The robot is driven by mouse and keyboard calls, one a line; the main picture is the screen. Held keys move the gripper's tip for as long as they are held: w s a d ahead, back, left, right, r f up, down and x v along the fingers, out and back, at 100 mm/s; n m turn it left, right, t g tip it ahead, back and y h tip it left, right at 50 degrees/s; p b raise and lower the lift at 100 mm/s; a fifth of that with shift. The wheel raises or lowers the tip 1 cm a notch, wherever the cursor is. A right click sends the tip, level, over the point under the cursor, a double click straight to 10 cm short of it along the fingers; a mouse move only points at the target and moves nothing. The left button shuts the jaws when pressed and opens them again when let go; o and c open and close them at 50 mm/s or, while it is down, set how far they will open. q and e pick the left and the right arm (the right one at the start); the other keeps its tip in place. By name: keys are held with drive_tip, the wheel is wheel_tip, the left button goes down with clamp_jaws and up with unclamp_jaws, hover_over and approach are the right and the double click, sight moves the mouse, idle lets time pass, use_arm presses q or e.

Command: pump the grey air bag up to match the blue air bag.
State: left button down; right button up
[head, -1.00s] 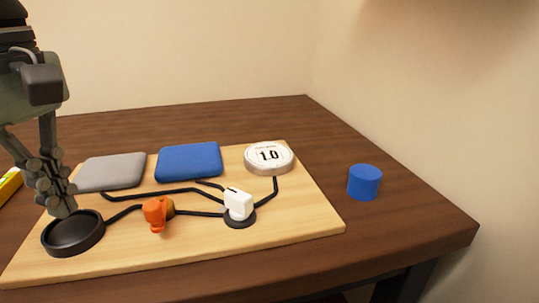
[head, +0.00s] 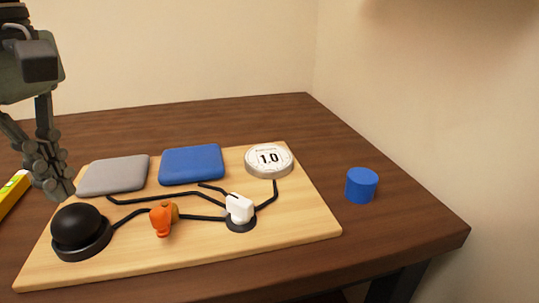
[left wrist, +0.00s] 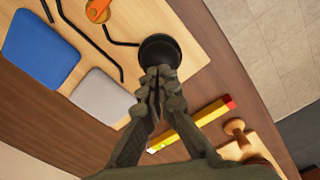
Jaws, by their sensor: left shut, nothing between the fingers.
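The grey air bag (head: 113,175) lies at the back left of a light wooden board (head: 285,235). The blue air bag (head: 191,165) lies beside it and looks slightly thicker. A black pump bulb (head: 76,226) stands domed at the board's front left. An orange valve (head: 162,219) and a white switch knob (head: 239,208) sit along the black tubes. A round gauge (head: 269,159) reads 1.0. My left gripper (head: 62,192) is shut and empty, just above and behind the bulb; the left wrist view shows its fingertips (left wrist: 158,76) over the bulb's edge. My right gripper is not seen.
A blue cylinder (head: 362,185) stands on the dark table right of the board. A yellow level (head: 14,190) lies left of the board. In the left wrist view a wooden piece with a knob (left wrist: 236,128) lies beyond the level.

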sight(69, 209)
use_arm(q)
drive_tip(key=shift+f, duration=0.1)
drive_tip(key=shift+f+b, duration=1.55)
drive_tip(key=shift+f, duration=0.3)
drive_tip(key=shift+r, duration=0.2)
drive_tip(key=shift+r+p, duration=1.55)
drive_tip(key=shift+r, duration=0.25)
drive_tip(key=shift+f, duration=0.25)
drive_tip(key=shift+f+b, duration=1.45)
drive_tip(key=shift+f, duration=0.2)
drive_tip(key=shift+r+p, duration=1.45)
drive_tip(key=shift+r, duration=0.4)
